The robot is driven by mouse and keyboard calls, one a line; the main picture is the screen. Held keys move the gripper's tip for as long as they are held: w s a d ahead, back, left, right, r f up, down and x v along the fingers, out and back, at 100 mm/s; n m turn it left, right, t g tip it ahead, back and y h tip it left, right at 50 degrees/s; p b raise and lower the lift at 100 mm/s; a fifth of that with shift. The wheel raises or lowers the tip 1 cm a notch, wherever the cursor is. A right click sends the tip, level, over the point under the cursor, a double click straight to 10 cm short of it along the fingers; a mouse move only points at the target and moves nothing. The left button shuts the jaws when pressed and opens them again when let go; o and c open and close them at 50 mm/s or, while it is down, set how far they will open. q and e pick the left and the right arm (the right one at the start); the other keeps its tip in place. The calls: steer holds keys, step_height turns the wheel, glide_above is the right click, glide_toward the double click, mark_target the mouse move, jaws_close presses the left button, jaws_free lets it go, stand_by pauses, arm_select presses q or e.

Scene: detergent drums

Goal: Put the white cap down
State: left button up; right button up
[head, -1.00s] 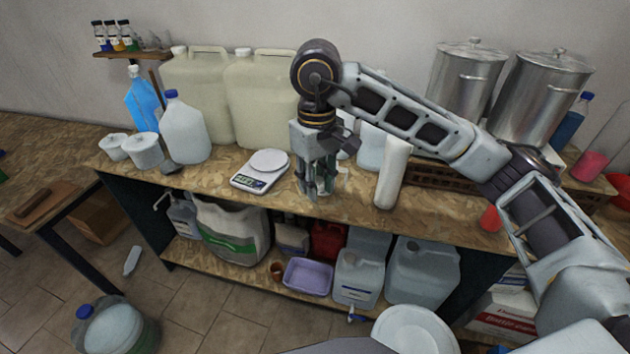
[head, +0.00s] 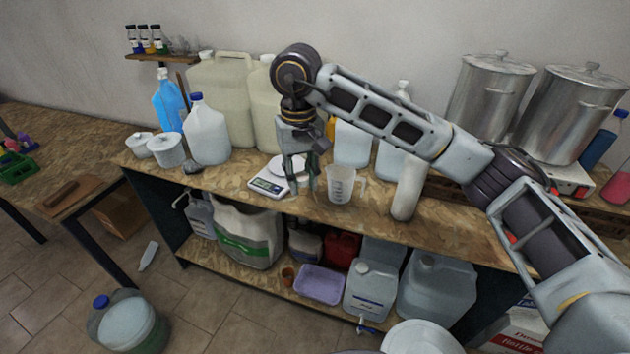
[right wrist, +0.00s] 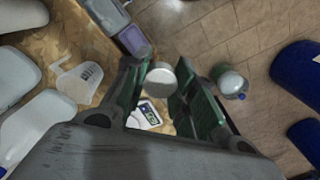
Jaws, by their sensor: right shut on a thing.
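My right gripper (head: 302,186) hangs pointing down over the front part of the bench, in front of the right side of the digital scale. In the right wrist view its fingers (right wrist: 164,82) are shut on a pale round thing, which I take as the white cap (right wrist: 160,75). In the head view I cannot make out the cap between the fingers. The scale (head: 268,185) stands on the bench top, its pan partly hidden by the gripper; it also shows below the cap in the right wrist view (right wrist: 147,115). My left gripper is not in view.
A clear measuring jug (head: 341,184) stands just right of the gripper, with a white cylinder (head: 408,190) farther right. Large jugs (head: 222,95) line the back. A white jug (head: 207,130) and small tubs (head: 166,150) stand left. Bare bench top (head: 222,178) lies left of the scale.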

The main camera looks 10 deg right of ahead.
steer(key=w+a+m, duration=0.2)
steer(key=w+a, duration=0.2)
steer(key=a, duration=0.1)
steer(key=shift+w, duration=0.2)
steer(key=shift+a, duration=0.15)
stand_by(0.5)
steer(key=w+d+f+n, duration=0.2)
steer(key=w+d+f, duration=0.2)
steer(key=d+f, duration=0.55)
steer(key=s+d+f+m, duration=0.2)
steer(key=s+d+f, duration=0.3)
steer(key=d+f, duration=0.7)
steer(key=shift+s+d, duration=0.2)
stand_by(0.7)
steer(key=shift+d, duration=0.15)
